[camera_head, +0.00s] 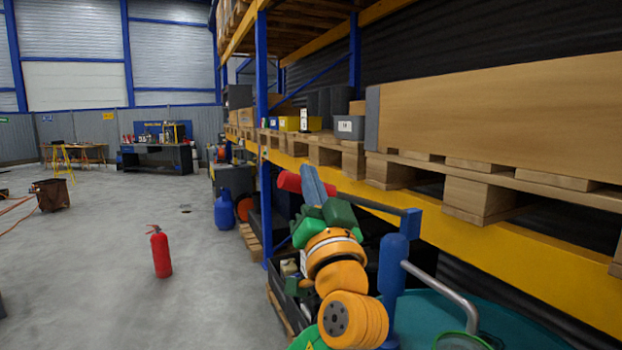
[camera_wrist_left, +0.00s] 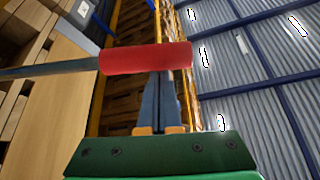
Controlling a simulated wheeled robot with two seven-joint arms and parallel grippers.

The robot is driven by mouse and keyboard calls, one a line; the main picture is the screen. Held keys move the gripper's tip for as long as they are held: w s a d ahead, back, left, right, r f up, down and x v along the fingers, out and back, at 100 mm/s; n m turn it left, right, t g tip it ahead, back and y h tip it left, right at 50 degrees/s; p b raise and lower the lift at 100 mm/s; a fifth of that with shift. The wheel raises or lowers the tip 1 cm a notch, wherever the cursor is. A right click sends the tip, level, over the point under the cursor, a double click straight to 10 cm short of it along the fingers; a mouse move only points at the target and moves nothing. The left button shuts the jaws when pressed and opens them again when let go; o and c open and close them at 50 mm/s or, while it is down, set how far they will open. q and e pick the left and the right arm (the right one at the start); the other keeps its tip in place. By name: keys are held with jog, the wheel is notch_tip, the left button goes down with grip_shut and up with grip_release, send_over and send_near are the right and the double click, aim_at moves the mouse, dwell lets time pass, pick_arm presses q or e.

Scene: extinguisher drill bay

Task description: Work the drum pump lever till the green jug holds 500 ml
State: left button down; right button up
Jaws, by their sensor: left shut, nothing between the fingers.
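The pump lever's red grip (camera_head: 288,182) lies partly behind my left gripper (camera_head: 313,180) in the head view; its bar runs right to a blue bracket (camera_head: 411,222) on the blue pump body (camera_head: 393,262). In the left wrist view the red grip (camera_wrist_left: 145,58) crosses over the ends of the fingers (camera_wrist_left: 168,100). The fingers are shut together, with the grip beside them, not between them. I cannot tell whether they touch it. A grey spout (camera_head: 445,290) bends down toward a green rim (camera_head: 462,335), seemingly the jug's; its level is hidden. My right gripper is out of view.
The teal drum (camera_head: 510,325) stands under the pump. A yellow rack beam (camera_head: 520,270) with pallets and a long wooden box (camera_head: 500,105) runs close along the right. A red extinguisher (camera_head: 160,253) stands on open floor at left.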

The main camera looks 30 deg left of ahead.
pick_arm(q)
notch_tip(320, 180, down, 17)
jog(key=s+n+g+y+b, duration=0.1)
jog(key=n+y+b, duration=0.1)
jog(key=b, duration=0.9)
jog(key=a+n+g+y+b, duration=0.1)
jog(key=n+b, duration=0.4)
jog(key=b, duration=0.6)
jog(key=shift+s+f+n+g+y, duration=0.15)
jog(key=shift+s+n+g+y, duration=0.2)
jog(key=shift+g, duration=0.35)
